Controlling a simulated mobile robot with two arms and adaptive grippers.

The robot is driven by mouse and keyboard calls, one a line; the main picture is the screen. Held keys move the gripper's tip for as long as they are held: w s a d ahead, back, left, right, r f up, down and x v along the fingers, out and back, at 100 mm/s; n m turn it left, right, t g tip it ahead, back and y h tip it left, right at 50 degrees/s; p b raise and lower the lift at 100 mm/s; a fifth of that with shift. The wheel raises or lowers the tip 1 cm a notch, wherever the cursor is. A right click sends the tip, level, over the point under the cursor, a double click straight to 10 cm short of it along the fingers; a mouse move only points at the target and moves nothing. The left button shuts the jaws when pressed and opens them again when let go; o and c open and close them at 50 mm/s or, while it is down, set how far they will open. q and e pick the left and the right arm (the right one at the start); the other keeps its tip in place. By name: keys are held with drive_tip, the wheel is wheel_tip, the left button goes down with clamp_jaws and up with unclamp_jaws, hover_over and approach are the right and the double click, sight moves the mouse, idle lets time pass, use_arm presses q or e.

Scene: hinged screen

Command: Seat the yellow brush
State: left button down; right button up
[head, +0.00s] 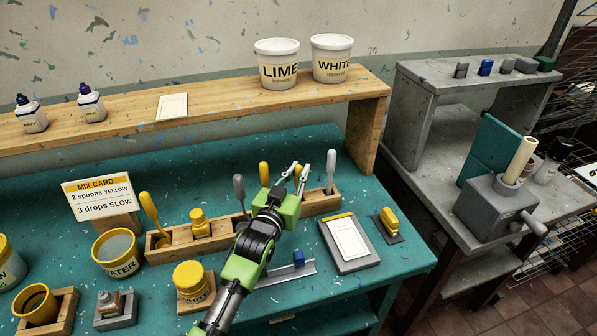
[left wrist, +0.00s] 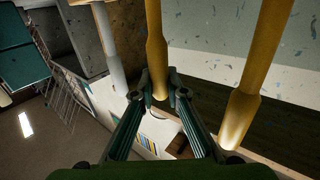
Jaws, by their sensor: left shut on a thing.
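My left gripper (head: 297,176) is above the right part of the long wooden rack (head: 160,257). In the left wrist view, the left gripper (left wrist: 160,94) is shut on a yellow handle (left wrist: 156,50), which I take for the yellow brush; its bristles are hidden. A second yellow handle (head: 264,173) stands to the left of the gripper, and a yellow handle (left wrist: 246,95) also shows at the right in the left wrist view. Whether the held brush touches the rack is hidden by my gripper. My right gripper is not in view.
Grey handles (head: 331,168) (head: 239,188) and a yellow spoon-like handle (head: 150,205) stand in the rack. Yellow-banded tubs (head: 117,252) stand at the left. The teal table (head: 398,268) is bare near its right edge.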

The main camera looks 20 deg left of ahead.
use_arm(q)
drive_tip(key=c, duration=1.9)
unclamp_jaws()
wheel_tip(320, 180, up, 10)
